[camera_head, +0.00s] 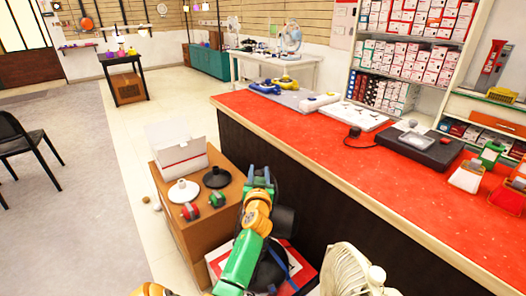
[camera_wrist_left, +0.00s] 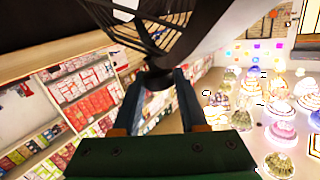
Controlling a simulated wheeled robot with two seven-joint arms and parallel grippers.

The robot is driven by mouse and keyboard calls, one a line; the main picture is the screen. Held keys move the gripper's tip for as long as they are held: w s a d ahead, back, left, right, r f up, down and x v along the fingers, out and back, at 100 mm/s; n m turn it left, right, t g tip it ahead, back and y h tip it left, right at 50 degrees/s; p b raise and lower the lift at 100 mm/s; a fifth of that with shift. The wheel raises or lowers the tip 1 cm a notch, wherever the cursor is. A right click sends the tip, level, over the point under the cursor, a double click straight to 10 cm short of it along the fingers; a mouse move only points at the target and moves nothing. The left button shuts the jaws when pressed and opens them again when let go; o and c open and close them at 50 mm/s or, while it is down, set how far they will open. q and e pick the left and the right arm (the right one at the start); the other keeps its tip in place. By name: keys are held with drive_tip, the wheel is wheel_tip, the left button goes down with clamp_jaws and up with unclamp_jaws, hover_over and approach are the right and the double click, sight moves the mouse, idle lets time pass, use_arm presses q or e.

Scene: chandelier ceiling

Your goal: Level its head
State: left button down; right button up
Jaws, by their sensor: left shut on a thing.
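A cream slatted fan head (camera_head: 350,270) with a small round cap stands at the bottom right of the head view, cut off by the frame edge. The knob hangs from a dark body with a ribbed grille (camera_wrist_left: 165,32). I cannot tell whether this is the same fan. My right gripper is not in view.
A brown box (camera_head: 190,228) carries a white carton (camera_head: 180,155), a white and a black cone-shaped item and small red-green items. A red counter (camera_head: 300,130) runs along the right. A red-edged carton (camera_head: 222,252) is beside the arm.

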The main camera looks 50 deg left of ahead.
use_arm(q)
drive_tip(key=c, duration=0.6)
unclamp_jaws()
drive_tip(key=shift+s+a, duration=0.1)
drive_tip(key=shift+o, duration=0.7)
drive_tip(key=shift+s+a, duration=0.1)
drive_tip(key=shift+a, duration=0.05)
drive_tip(key=shift+s+d, duration=0.15)
drive_tip(key=shift+d, duration=0.2)
drive_tip(key=v, duration=0.6)
drive_tip(key=shift+s+d, duration=0.1)
drive_tip(key=shift+s, duration=0.15)
